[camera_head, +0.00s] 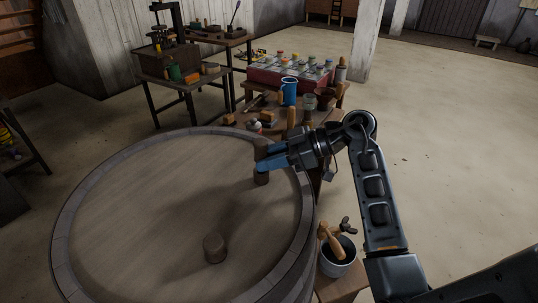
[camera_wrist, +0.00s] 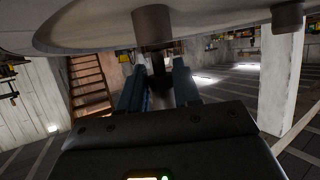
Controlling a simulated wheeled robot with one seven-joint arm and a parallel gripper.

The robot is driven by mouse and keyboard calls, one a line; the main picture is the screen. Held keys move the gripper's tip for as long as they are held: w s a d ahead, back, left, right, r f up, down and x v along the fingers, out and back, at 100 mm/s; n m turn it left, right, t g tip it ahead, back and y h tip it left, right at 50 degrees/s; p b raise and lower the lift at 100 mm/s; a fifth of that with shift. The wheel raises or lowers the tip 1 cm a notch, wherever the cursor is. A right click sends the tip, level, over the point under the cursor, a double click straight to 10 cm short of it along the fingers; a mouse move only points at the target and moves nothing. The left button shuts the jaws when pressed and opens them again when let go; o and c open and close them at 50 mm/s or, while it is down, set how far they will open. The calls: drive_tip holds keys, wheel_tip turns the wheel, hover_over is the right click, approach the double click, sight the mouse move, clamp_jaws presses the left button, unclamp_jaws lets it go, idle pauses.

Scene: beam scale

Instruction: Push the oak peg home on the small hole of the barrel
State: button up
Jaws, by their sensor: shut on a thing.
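The barrel (camera_head: 140,215) stands upright with its pale round lid facing up. My gripper (camera_head: 265,160) is over the lid's right side, its blue fingers shut on a brown wooden peg (camera_head: 261,179), which I take for the oak peg. The peg is upright, its lower part showing below the fingers. In the wrist view, which is upside down, the peg (camera_wrist: 152,25) is at the lid (camera_wrist: 90,25), with a darker, narrower part between the fingers (camera_wrist: 158,85). The small hole is hidden, and I cannot tell how deep the peg sits.
Another brown plug (camera_head: 214,249) stands on the lid nearer the front; a similar one shows in the wrist view (camera_wrist: 288,16). A bucket with a mallet (camera_head: 337,255) stands right of the barrel. A low bench with a blue cup (camera_head: 289,92) and jars is behind. The floor at right is clear.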

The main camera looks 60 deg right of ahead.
drive_tip(key=shift+f, duration=0.55)
drive_tip(key=shift+f, duration=0.25)
drive_tip(key=shift+r, duration=0.1)
drive_tip(key=shift+r+p, duration=0.5)
drive_tip(key=shift+r, duration=0.4)
drive_tip(key=shift+f, duration=0.15)
drive_tip(key=shift+f, duration=0.35)
drive_tip(key=shift+f, duration=0.55)
